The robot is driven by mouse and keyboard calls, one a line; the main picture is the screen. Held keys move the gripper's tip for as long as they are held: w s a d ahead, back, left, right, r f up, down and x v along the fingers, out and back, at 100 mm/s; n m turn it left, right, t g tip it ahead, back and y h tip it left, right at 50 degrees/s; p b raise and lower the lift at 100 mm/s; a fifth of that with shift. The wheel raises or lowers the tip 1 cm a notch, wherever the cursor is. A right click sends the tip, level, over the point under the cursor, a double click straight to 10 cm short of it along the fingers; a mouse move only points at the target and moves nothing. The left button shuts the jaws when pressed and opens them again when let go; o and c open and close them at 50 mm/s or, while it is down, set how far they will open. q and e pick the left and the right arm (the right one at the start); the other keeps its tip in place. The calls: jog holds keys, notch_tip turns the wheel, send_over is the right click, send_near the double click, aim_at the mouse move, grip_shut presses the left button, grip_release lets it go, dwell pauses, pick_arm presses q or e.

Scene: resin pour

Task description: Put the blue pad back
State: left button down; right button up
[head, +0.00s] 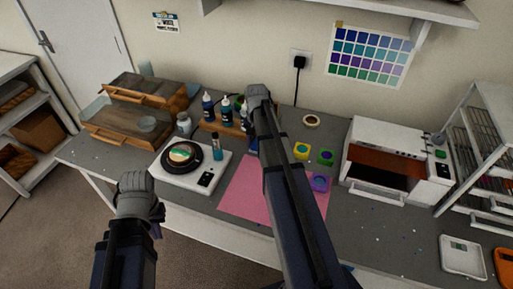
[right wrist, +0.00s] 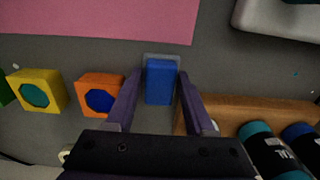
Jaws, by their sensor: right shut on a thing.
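The blue pad (right wrist: 160,90) is a small blue block between the two purple fingers of my right gripper (right wrist: 160,74) in the right wrist view. The fingers are shut on its sides. A thin pale grey edge shows along the pad's far end; I cannot tell whether the pad touches the table. In the head view my right gripper (head: 258,94) is over the back of the table, its fingers hidden by its arm. My left gripper (head: 138,190) hangs at the table's front edge, away from the pad, its fingers not clearly visible.
A wooden rack (right wrist: 235,104) with bottles stands close beside the pad. An orange pad (right wrist: 100,92) and a yellow pad (right wrist: 38,92) sit on the other side. A pink mat (head: 240,190), a white scale (head: 183,188) and a white oven (head: 395,145) are around.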

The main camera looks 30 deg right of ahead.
aim_at(256, 143)
jog(key=shift+r, duration=0.1)
jog(key=shift+f, duration=0.25)
jog(key=o, duration=1)
jog(key=shift+r, duration=0.1)
jog(key=shift+r, duration=0.15)
notch_tip(256, 143, up, 12)
jog(key=p, duration=1.2)
